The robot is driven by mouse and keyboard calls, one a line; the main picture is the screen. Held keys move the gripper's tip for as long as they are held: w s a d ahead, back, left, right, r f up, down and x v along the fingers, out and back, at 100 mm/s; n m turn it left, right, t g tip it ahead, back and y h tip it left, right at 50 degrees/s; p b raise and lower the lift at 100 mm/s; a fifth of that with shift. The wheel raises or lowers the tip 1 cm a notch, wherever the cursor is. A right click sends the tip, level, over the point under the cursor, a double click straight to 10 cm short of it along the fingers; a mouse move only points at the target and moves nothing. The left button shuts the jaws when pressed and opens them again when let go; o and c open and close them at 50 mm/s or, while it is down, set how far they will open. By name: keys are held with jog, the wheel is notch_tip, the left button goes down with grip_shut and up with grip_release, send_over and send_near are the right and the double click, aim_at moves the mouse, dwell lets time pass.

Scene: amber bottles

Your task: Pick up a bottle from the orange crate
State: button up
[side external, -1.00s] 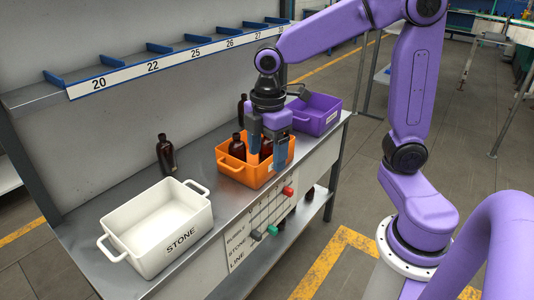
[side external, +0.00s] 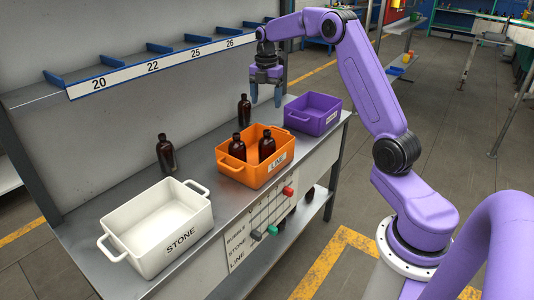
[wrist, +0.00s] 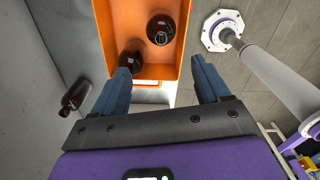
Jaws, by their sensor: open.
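The orange crate (side external: 240,177) stands on the bench with two dark amber bottles upright in it, one at the left (side external: 239,147) and one at the right (side external: 267,150). In the wrist view the crate (wrist: 111,32) shows at the top, with one bottle (wrist: 161,29) seen from above and another (wrist: 131,61) partly hidden by my left finger. My gripper (side external: 266,101) is open and empty, raised above the bench behind the crate, near the purple crate. Its two spread blue fingers (wrist: 160,72) show in the wrist view.
A purple crate (side external: 304,122) stands behind the orange one. A white crate (side external: 146,254), marked STONE, is empty at the front left. Amber bottles stand on the bench near the wall (side external: 166,155) and behind the orange crate (side external: 244,111). A numbered shelf rail (side external: 130,74) runs above.

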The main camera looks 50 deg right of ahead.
aim_at(266, 131)
notch_tip(266, 131, down, 12)
notch_tip(266, 131, down, 5)
jog(key=shift+s+d, duration=0.1)
jog(key=shift+d, duration=0.05)
dwell(0.5)
jog(key=c, duration=0.8)
